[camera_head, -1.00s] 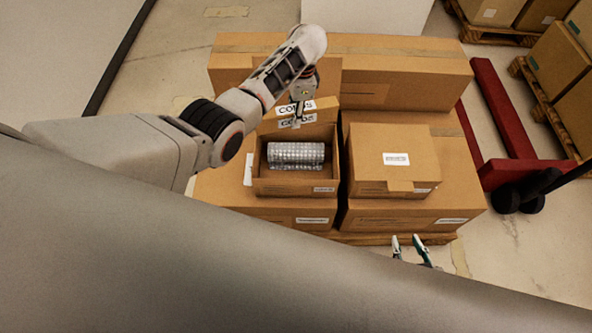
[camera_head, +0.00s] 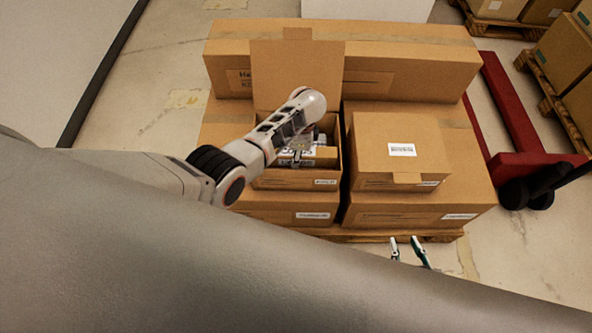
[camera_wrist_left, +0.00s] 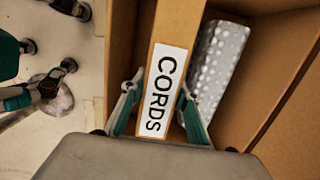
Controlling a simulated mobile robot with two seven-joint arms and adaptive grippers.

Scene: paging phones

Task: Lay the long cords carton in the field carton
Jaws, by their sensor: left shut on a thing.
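The long cords carton (camera_head: 322,153) is narrow and brown with a white CORDS label. My left gripper (camera_head: 297,160) is shut on it, with a finger on each side in the left wrist view (camera_wrist_left: 157,98). It is at the opening of the field carton (camera_head: 285,184), an open brown box with its flap (camera_head: 297,75) upright at the back. The wrist view shows it beside the bubble-wrapped roll (camera_wrist_left: 217,62). My arm hides part of it, and I cannot tell whether it touches the bottom. My right gripper (camera_head: 407,247) is open and empty near the front edge.
A closed carton (camera_head: 375,165) stands right of the field carton. Larger cartons lie beneath, and a long carton (camera_head: 415,68) stands behind, all on a pallet (camera_head: 390,236). A red pallet jack (camera_head: 515,125) is at the right.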

